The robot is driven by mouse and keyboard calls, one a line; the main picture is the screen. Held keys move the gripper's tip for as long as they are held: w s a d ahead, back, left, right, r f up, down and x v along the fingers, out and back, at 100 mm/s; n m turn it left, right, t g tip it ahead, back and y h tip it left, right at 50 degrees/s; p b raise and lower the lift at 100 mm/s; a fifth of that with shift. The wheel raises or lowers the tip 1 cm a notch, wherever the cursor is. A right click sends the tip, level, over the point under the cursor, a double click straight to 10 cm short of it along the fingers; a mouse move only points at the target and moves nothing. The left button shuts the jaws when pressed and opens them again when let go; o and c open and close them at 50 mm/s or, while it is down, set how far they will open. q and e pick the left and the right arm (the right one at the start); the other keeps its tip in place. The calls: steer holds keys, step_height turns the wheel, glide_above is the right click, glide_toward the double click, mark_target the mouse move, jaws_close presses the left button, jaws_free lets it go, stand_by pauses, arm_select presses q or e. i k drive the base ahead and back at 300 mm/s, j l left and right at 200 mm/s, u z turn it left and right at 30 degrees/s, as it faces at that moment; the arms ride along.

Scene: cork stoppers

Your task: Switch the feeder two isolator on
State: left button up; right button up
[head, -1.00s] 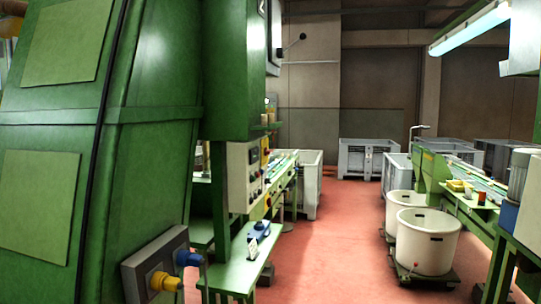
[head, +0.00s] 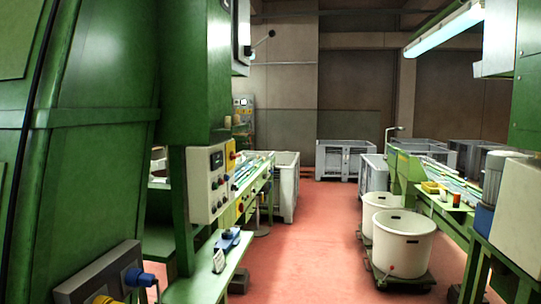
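I cannot tell which device is the feeder two isolator. A grey box (head: 75,288) at the lower left carries a blue connector or knob (head: 138,278) and a yellow one (head: 104,299), cut off by the bottom edge. A pale control panel (head: 207,184) on the green machine ahead has several small buttons and displays, with a yellow plate bearing a red part (head: 230,155) on its right side. Neither gripper is in view.
A large green machine (head: 100,150) fills the left side. The red floor aisle (head: 310,230) is open ahead. White tubs (head: 403,245) on a dolly and a green conveyor line (head: 450,195) stand on the right. Grey bins (head: 343,160) stand at the back.

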mark_target(233, 157)
steer(key=i+l+z, duration=0.35)
steer(key=i, duration=0.5)
steer(key=i+z, duration=0.35)
steer(key=i, duration=0.5)
steer(key=i+l+u, duration=0.1)
steer(key=i+u, duration=0.35)
steer(key=i+l+u, duration=0.2)
steer(key=i+u, duration=0.15)
steer(key=u, duration=0.15)
steer(key=i+l+u, duration=0.3)
steer(key=u, duration=0.15)
